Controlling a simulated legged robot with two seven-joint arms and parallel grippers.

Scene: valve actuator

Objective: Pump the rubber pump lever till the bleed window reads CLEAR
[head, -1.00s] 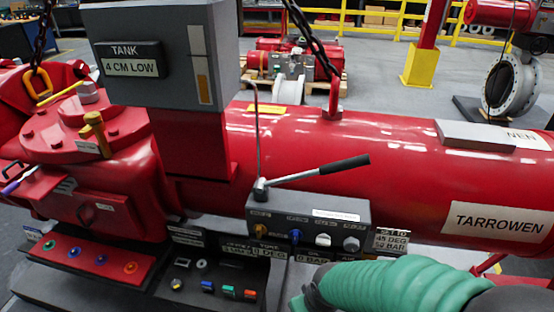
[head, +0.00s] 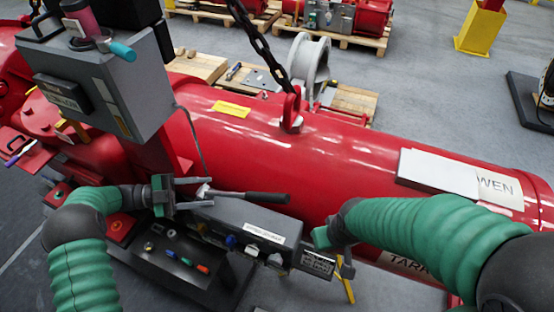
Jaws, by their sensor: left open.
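The pump lever (head: 262,198) has a black rubber grip and a short metal shaft; it lies nearly level, pointing right, over the grey pump block (head: 235,222). My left gripper (head: 212,191) is open at the lever's left end, with one finger above and one below the shaft base in the picture. I cannot tell whether the fingers touch it. My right gripper (head: 345,268) hangs by the block's right end, partly hidden by its own arm; its jaw state is unclear. I cannot make out a readable bleed window.
The grey tank box (head: 100,85) stands behind my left gripper. The red cylinder (head: 290,140) runs along the back, with a chain (head: 250,40) down to its lifting eye. A black panel with coloured buttons (head: 185,258) lies in front.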

